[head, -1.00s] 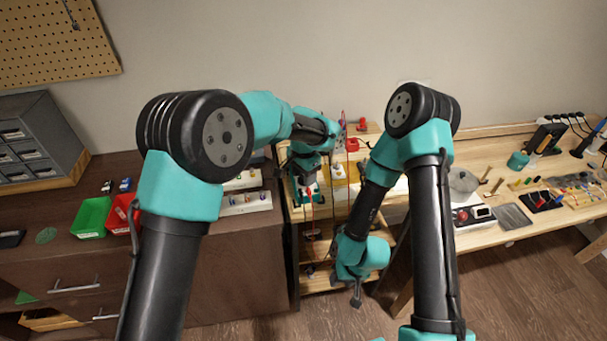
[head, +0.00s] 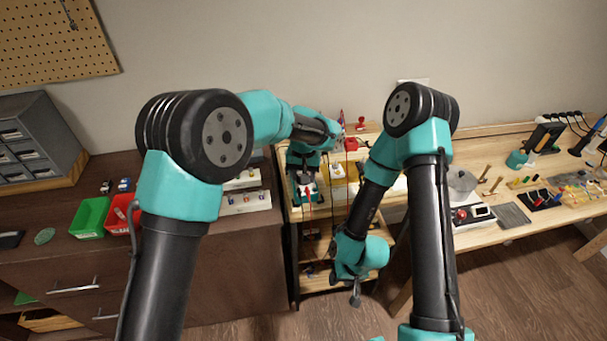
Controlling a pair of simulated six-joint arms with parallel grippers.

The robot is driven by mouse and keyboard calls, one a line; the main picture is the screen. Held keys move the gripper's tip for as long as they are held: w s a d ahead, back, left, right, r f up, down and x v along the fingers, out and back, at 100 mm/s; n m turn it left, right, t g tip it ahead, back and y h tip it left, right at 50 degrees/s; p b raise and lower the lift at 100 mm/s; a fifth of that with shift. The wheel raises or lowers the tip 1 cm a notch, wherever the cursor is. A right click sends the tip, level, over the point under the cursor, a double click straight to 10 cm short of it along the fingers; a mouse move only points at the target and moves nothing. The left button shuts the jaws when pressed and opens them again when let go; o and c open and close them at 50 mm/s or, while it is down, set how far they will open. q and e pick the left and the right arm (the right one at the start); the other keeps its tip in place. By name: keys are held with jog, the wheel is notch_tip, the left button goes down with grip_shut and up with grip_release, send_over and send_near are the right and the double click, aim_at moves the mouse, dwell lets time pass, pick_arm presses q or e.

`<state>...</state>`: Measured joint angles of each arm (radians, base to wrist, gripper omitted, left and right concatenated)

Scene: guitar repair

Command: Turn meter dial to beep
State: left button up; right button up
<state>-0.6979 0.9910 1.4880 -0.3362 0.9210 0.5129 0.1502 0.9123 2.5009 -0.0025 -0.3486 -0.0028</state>
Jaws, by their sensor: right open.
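The top of the wooden trolley (head: 353,209) carries a small teal-edged item (head: 296,196) that may be the meter. It is partly hidden under my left wrist, and its dial cannot be made out. My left gripper (head: 304,181) points down right over this item; its fingers are too small and covered to tell open from shut, or whether they touch. My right gripper (head: 355,293) is open and empty, hanging low in front of the trolley's right side, well apart from the item.
A yellow item (head: 337,171) lies on the trolley behind my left wrist. A brown cabinet with a green bin (head: 91,217) and a red bin (head: 119,214) stands left. A workbench with tools and a grey mat (head: 511,215) stands right. Floor in front is clear.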

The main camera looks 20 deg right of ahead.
dwell(0.4)
pick_arm(q)
jog(key=o, duration=0.6)
jog(key=shift+o, duration=0.2)
jog(key=shift+r, duration=0.1)
notch_tip(320, 180, up, 17)
jog(key=shift+r, duration=0.15)
